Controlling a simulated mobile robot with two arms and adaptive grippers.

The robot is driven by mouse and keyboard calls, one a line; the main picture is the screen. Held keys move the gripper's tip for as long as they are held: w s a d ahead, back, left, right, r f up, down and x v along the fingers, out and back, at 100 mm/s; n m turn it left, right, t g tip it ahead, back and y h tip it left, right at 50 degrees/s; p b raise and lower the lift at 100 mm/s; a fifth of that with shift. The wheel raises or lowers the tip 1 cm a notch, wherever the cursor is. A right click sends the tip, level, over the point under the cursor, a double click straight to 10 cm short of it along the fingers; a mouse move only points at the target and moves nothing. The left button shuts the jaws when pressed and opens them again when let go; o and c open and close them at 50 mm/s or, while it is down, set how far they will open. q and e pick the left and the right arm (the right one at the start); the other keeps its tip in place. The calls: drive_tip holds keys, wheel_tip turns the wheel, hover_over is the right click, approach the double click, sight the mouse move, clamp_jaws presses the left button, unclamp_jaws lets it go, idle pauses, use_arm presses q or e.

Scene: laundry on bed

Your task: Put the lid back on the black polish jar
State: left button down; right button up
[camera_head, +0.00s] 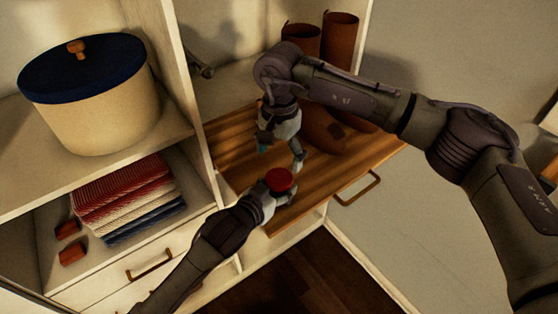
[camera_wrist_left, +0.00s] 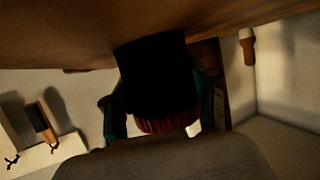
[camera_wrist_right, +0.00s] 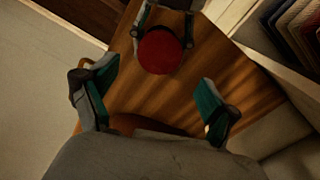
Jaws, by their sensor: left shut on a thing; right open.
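My left gripper (camera_head: 279,186) is shut on the black polish jar (camera_wrist_left: 150,75), its fingers on both sides of it over the wooden pull-out board. The round red lid (camera_head: 279,179) shows at the jar's top end; it also shows face-on in the right wrist view (camera_wrist_right: 160,50). In the left wrist view its ribbed red edge (camera_wrist_left: 168,124) meets the black body with no clear gap. I cannot tell whether it is fully seated. My right gripper (camera_head: 281,153) is open and empty above the board, close to the lid; its spread fingers also show in the right wrist view (camera_wrist_right: 155,100).
The wooden board (camera_head: 300,207) juts from the cabinet and has a handle (camera_head: 358,189). Brown boots (camera_head: 339,38) stand behind my right arm. A cream tub with a blue lid (camera_head: 92,95) and folded cloths (camera_head: 125,195) fill the left shelves.

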sight(279, 178)
drive_tip(key=shift+r+n, duration=0.5)
drive_tip(key=shift+r, duration=0.25)
drive_tip(key=shift+f, duration=4.05)
drive_tip(key=shift+s, duration=0.1)
drive_tip(key=c, duration=1.2)
drive_tip(key=m, duration=0.3)
drive_tip(key=shift+m, duration=0.3)
